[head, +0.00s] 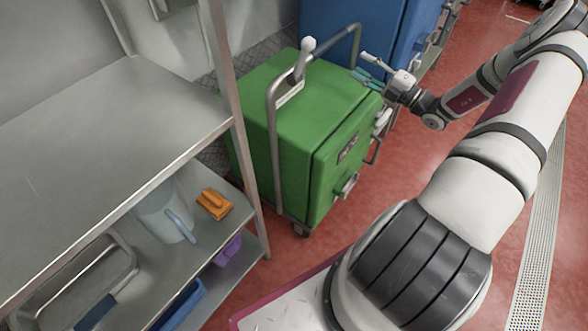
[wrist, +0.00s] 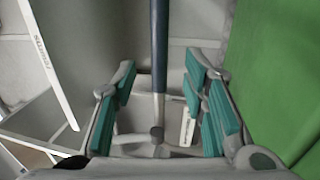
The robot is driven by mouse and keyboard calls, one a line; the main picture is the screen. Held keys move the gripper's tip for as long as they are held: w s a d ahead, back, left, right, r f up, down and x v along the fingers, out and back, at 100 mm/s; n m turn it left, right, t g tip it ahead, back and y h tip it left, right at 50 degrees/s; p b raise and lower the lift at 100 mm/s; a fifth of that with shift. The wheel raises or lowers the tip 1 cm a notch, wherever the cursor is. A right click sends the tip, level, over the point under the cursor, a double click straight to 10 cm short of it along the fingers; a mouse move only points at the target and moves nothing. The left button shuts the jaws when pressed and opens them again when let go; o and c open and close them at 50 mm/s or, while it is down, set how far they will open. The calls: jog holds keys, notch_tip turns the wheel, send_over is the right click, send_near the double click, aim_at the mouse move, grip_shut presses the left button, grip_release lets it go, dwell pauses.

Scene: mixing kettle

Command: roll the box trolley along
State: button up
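The box trolley (head: 285,98) is a green box on castors, standing on the red floor. Its grey tubular handle (head: 272,145) rises on the shelf side and bends over above the box top. My gripper (head: 366,72) is above the far right part of the box, near the handle's far end. In the wrist view my gripper (wrist: 160,76) is open, with its teal pads apart. A bar (wrist: 158,50), apparently the handle, shows in line with the gap between them. I cannot tell how deep it lies. The green box side (wrist: 285,70) is at the right.
A metal shelf unit (head: 100,125) stands close on the left, holding a clear jug (head: 162,212), an orange brush-like item (head: 214,203) and a metal tray (head: 80,285). A blue box (head: 375,35) stands behind the trolley. Red floor is open to the right, with a drain grate (head: 540,230).

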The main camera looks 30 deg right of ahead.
aim_at(328, 45)
jog(key=b+x, duration=0.4)
jog(key=x, duration=0.8)
jog(key=shift+w+a, duration=0.25)
jog(key=shift+w, duration=0.1)
jog(key=shift+s+d, duration=0.1)
jog(key=shift+r+p, duration=0.1)
jog(key=shift+p, duration=0.2)
jog(key=shift+c, duration=0.6)
grip_shut()
